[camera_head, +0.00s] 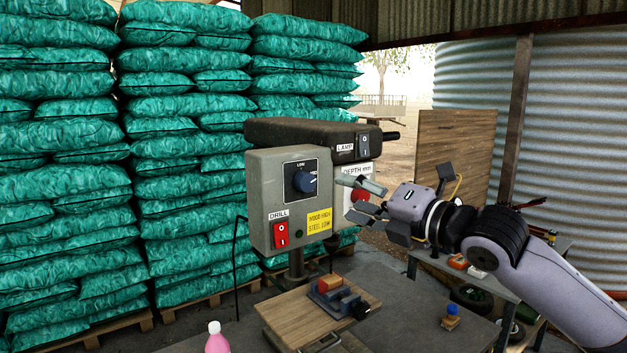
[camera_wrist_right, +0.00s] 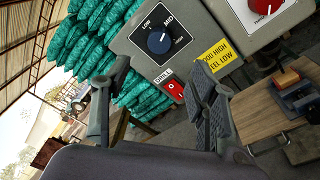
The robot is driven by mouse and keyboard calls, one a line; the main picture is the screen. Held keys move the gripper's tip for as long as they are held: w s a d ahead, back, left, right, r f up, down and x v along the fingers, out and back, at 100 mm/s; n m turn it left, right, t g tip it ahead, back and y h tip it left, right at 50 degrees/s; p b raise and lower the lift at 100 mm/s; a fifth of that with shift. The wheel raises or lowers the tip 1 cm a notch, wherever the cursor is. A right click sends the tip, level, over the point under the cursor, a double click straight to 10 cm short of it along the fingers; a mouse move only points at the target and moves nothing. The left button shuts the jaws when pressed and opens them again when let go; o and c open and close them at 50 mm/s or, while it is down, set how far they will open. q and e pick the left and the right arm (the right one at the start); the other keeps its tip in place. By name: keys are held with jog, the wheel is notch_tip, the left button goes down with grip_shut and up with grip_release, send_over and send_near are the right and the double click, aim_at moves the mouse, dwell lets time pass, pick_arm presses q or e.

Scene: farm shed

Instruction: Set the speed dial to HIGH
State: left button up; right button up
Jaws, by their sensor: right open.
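The blue speed dial (camera_head: 304,181) sits on a dark plate on the front of the grey drill head (camera_head: 262,195). In the right wrist view the dial (camera_wrist_right: 158,41) shows LOW, MID and a partly blurred third label around it. Its white mark seems to point toward MID, but it is small. My right gripper (camera_head: 374,206) is open and empty, to the right of the drill head and apart from the dial. In the wrist view its spread fingers (camera_wrist_right: 158,105) are below the dial, with nothing between them. My left gripper is not in view.
Near the dial are a red DRILL switch (camera_head: 281,234), a yellow label (camera_head: 319,221), a red depth knob (camera_head: 360,194) and a LAMP switch (camera_head: 364,146). Below stand a wooden board (camera_head: 290,316) with a vise, and a pink bottle (camera_head: 216,340). Stacked green sacks (camera_head: 190,150) fill the back left.

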aim_at(310, 183)
jog(key=p+x, duration=0.2)
jog(key=x, duration=0.8)
jog(key=shift+r+p, duration=0.1)
jog(key=shift+p, duration=0.3)
jog(key=shift+w+a, duration=0.35)
jog(key=shift+w, duration=0.1)
jog(key=shift+c, duration=0.4)
jog(key=c, duration=1.1)
